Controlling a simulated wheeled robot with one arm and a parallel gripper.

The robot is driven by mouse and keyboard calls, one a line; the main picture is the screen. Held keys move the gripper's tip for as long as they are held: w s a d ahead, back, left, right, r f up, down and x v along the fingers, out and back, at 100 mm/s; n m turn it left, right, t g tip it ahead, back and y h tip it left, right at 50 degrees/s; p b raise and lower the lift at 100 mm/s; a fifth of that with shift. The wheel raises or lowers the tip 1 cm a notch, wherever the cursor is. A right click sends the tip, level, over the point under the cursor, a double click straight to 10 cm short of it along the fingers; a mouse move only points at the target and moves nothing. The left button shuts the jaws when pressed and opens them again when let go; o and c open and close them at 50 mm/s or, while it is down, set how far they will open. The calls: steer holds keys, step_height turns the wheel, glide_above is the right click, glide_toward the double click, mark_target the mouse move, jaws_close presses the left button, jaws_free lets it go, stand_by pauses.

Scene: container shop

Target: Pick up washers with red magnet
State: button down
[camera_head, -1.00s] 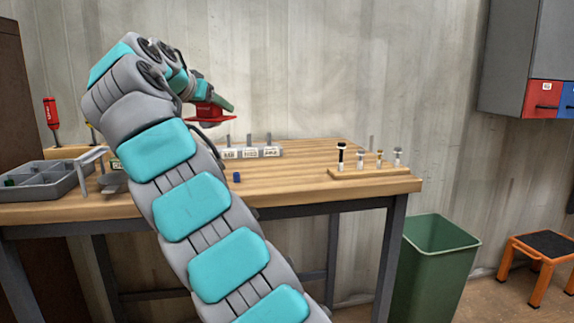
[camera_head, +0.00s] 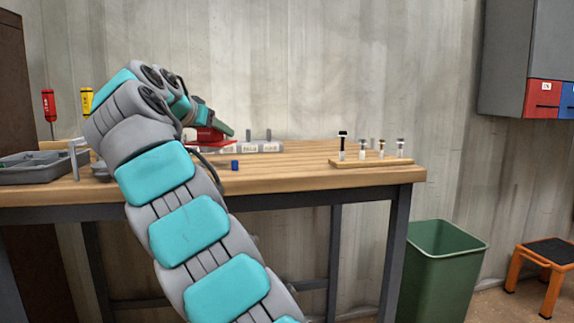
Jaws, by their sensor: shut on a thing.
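The red magnet (camera_head: 208,136) is at the end of my arm, low over the back left part of the workbench. My gripper (camera_head: 198,118) is shut on it, though its fingertips are partly hidden by my own arm. The magnet's flat red base hangs near the labelled grey holder. I cannot tell whether it touches anything below. No washers can be made out; my arm covers part of the bench there.
A grey compartment tray (camera_head: 35,168) is at the bench's left. A small blue piece (camera_head: 235,165) lies near the front. A wooden rack (camera_head: 372,162) with several bolts stands at the right. A labelled holder (camera_head: 262,147) with pegs is behind. A green bin (camera_head: 440,262) stands beside the bench.

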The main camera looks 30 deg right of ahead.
steer(key=shift+f, duration=0.3)
steer(key=shift+f+b, duration=1)
steer(key=shift+b, duration=0.1)
steer(key=shift+r, duration=0.1)
stand_by(0.4)
step_height(320, 180, up, 12)
steer(key=p, duration=1.2)
stand_by(1.0)
